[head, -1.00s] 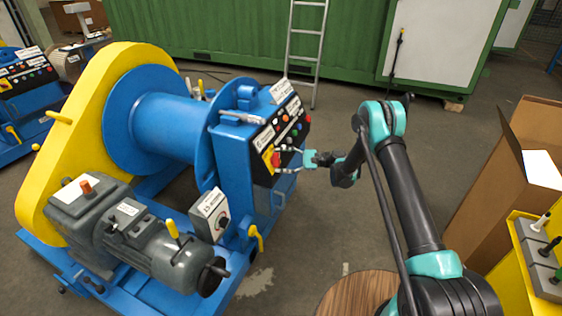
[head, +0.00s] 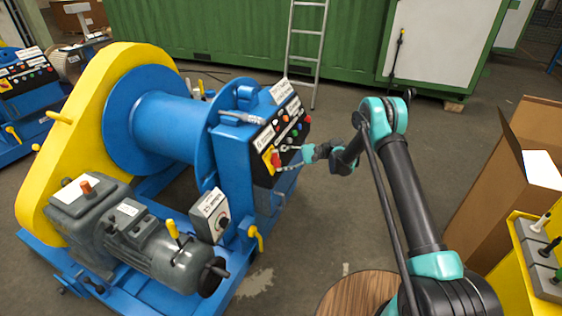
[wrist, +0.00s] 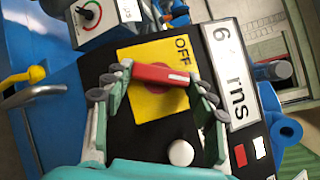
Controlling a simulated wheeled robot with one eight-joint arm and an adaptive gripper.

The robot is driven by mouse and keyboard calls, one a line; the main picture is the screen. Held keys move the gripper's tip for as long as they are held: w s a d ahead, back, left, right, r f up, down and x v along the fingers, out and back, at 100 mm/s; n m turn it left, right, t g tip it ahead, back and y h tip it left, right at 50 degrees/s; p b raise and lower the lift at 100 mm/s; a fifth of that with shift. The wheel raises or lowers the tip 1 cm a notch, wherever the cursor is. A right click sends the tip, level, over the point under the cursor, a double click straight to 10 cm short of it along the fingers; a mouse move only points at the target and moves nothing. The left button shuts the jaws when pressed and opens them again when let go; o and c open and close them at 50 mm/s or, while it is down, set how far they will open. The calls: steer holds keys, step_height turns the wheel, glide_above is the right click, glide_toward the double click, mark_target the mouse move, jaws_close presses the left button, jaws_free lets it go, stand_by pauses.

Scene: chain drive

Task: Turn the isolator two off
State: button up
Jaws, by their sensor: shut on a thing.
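The isolator is a red handle (wrist: 158,73) on a yellow plate (wrist: 151,102) marked OFF, set in a black panel. In the wrist view the handle lies crosswise, tilting slightly down to the right, with OFF by the plate's upper right corner. My gripper (wrist: 158,82) has one finger at each end of the handle and is shut on it. In the head view the isolator (head: 273,158) is at the lower left of the blue machine's control panel, partly covered by my gripper (head: 284,159). I cannot read a number naming the isolator.
A white knob (wrist: 181,153) sits close beside the fingers. A grey box with a rotary switch (head: 210,213) stands left of the panel, with a yellow lever (head: 256,237) below. A cardboard box (head: 490,200) is at right. The floor between is clear.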

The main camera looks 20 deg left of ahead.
steer(key=n+t+h, duration=0.1)
steer(key=n+h, duration=0.1)
steer(key=n, duration=0.2)
steer(key=n+h, duration=0.2)
steer(key=n, duration=0.2)
steer(key=r+n+t+h, duration=0.1)
steer(key=n+h, duration=0.2)
steer(key=n, duration=0.1)
steer(key=shift+s+a+n+t, duration=0.1)
steer(key=shift+a+n+t, duration=0.15)
steer(key=shift+n+t, duration=0.05)
stand_by(0.6)
steer(key=o, duration=1.2)
steer(key=shift+c, duration=0.2)
steer(key=shift+r, duration=0.1)
steer(key=v, duration=1.2)
steer(key=shift+r, duration=0.15)
